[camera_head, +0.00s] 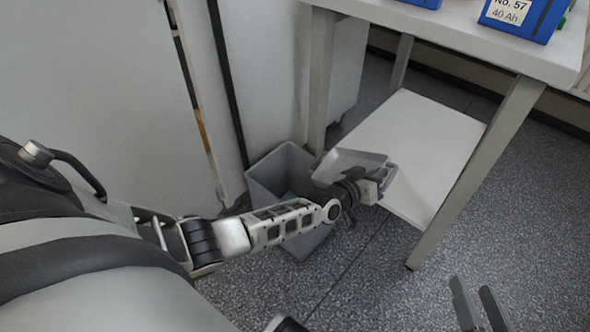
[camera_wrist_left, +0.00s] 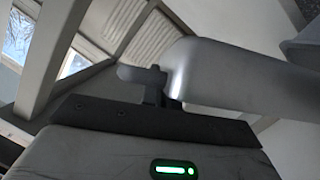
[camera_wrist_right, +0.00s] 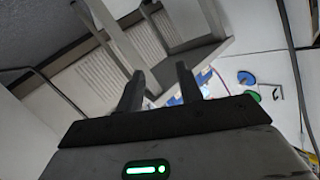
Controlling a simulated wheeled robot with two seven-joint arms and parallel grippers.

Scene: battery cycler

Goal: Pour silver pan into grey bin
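The silver pan (camera_head: 352,161) is at the right rim of the grey bin (camera_head: 268,176), partly above it, and looks tilted. It also shows close up in the left wrist view (camera_wrist_left: 240,82). My left gripper (camera_head: 372,186) is shut on the pan's edge or handle; the exact grip is partly hidden. The bin stands on the floor, its front partly covered by my left arm. A small bluish patch shows inside it; I cannot tell what it is. My right gripper (camera_head: 478,304) is open and empty, low at the right; its two fingers show apart in the right wrist view (camera_wrist_right: 158,88).
A white table (camera_head: 450,42) with blue battery boxes (camera_head: 522,17) stands at the right. Its lower shelf (camera_head: 425,140) is just right of the pan, and a table leg (camera_head: 320,75) rises behind the bin. A white cabinet (camera_head: 100,80) is at the left. The front floor is free.

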